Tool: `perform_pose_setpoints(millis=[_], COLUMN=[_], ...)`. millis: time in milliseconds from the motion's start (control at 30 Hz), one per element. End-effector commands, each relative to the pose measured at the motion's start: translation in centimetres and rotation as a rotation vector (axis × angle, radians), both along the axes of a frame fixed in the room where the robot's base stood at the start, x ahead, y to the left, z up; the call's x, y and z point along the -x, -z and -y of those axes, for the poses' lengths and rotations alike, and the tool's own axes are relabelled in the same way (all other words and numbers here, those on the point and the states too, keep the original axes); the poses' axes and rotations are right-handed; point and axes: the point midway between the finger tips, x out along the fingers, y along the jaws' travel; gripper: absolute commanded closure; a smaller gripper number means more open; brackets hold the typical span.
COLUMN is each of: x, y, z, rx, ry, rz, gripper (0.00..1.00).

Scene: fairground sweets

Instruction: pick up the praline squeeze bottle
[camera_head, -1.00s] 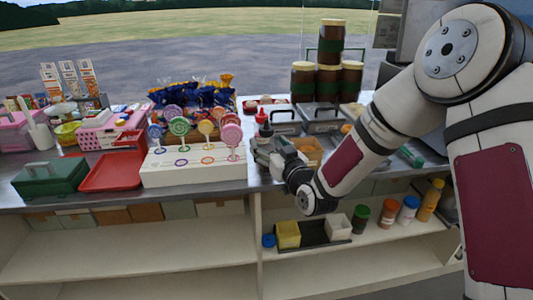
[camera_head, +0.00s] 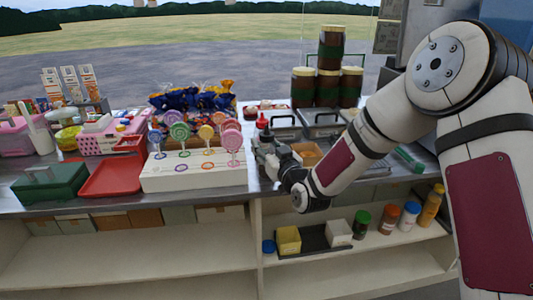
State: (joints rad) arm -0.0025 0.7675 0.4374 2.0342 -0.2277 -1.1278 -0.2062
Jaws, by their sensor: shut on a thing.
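A squeeze bottle with a red pointed cap (camera_head: 262,121) stands upright on the counter, just right of the lollipop stand. I take it as the praline squeeze bottle; no label is readable. My gripper (camera_head: 266,150) is at the bottle, low over the counter's front part, and is shut on it. The fingers and wrist hide most of the bottle's lower body. I cannot tell whether its base touches the counter.
The white lollipop stand (camera_head: 195,178) is close on the left. Metal-lidded bins (camera_head: 322,121) and stacked brown jars (camera_head: 331,62) stand behind. A red tray (camera_head: 112,176) and green box (camera_head: 50,186) lie further left. A shelf below holds several small jars.

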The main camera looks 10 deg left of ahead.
Motion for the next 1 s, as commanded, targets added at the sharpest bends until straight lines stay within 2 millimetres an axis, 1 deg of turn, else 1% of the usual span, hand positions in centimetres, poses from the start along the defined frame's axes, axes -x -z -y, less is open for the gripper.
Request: perform_pose_setpoints(millis=[167,267,433,500,667,800,900,1000], x=[0.0,0.0,0.2,1.8,5.5,9.1,11.2,13.0], y=[-0.7,-1.7,-4.0,-3.8,-4.2,-4.5,-4.7,-4.8], z=[0.0,0.0,0.0,0.5,1.6,2.6,3.2,3.7], rx=[0.0,0.0,0.0,0.001,0.001,0.001,0.001,0.001], ry=[0.0,0.0,0.0,-0.001,-0.001,-0.001,0.0,0.0], rz=[0.002,0.004,0.004,0.0,0.001,0.0,0.0,0.001], gripper=[0.7,0.7,0.7,0.7,0.7,0.7,0.7,0.7])
